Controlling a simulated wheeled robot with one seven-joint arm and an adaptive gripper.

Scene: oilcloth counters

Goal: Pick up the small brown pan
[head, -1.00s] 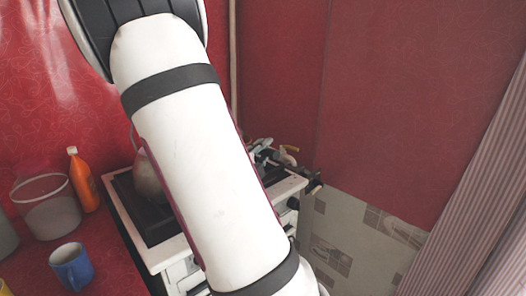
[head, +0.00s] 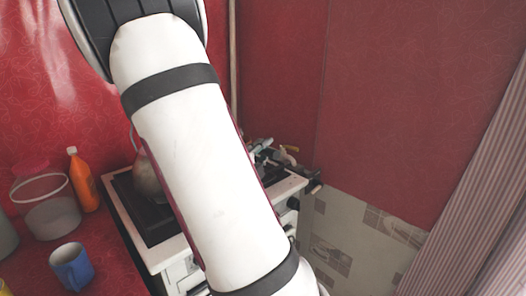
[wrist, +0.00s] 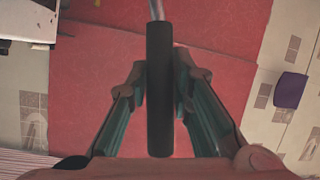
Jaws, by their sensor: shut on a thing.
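A long dark handle (wrist: 159,120) runs upright through the middle of the wrist view, with a thin metal shank at its far end. My gripper (wrist: 160,82) is shut on this handle, one finger pressed to each side. The pan's body is out of the wrist view, so its brown colour cannot be confirmed there. In the head view my white arm covers much of the stove, and my gripper (head: 264,147) shows only as small teal parts beyond the arm, above the stove's far right side. The pan cannot be clearly made out there.
A white stove (head: 159,256) with a dark top carries a rounded metal pot or kettle (head: 147,178). On the red counter at left are an orange bottle (head: 84,183), a clear bucket (head: 48,215) and a blue mug (head: 72,268). Red walls stand close behind.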

